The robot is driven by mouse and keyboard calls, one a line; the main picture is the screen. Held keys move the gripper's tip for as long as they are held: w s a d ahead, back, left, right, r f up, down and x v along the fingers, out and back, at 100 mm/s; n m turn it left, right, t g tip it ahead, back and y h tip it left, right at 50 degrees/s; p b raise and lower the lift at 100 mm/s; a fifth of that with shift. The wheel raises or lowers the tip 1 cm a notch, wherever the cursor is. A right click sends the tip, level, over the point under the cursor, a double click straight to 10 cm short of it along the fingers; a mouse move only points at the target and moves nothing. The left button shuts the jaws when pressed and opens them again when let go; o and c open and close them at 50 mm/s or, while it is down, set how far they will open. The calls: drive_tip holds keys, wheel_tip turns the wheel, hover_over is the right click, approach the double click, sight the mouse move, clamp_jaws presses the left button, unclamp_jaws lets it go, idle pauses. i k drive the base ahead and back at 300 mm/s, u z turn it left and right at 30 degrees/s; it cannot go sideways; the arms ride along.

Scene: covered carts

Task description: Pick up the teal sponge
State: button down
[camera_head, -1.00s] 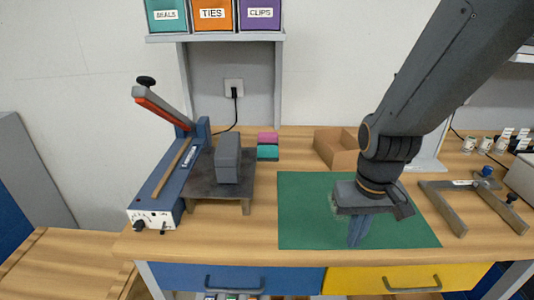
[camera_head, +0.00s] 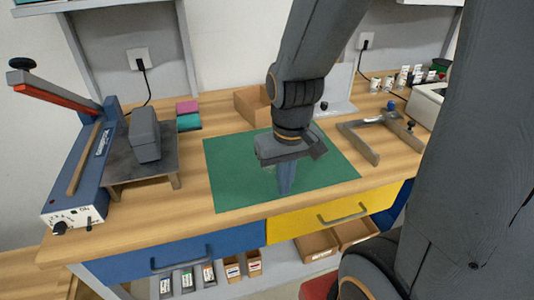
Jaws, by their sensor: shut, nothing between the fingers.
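The teal sponge (camera_head: 189,123) lies on the wooden bench beside the grey plate of the blue machine. A magenta block (camera_head: 187,107) is right behind it, touching or nearly touching it. My gripper (camera_head: 286,190) points down over the green mat (camera_head: 232,180), to the right of the sponge and nearer the front edge. It is shut and empty. Whether its tips touch the mat cannot be told.
The blue sealing machine (camera_head: 80,178) with a raised arm and a grey block (camera_head: 145,138) stands left of the sponge. An open cardboard box (camera_head: 250,108) is behind the mat. A grey frame (camera_head: 365,143) lies to the right. Blue and yellow drawers (camera_head: 335,212) are below.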

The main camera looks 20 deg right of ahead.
sight(191, 122)
drive_tip(key=z, duration=0.05)
drive_tip(key=k, duration=0.65)
drive_tip(key=u, duration=0.45)
drive_tip(key=i, duration=1.2)
drive_tip(key=z, duration=0.45)
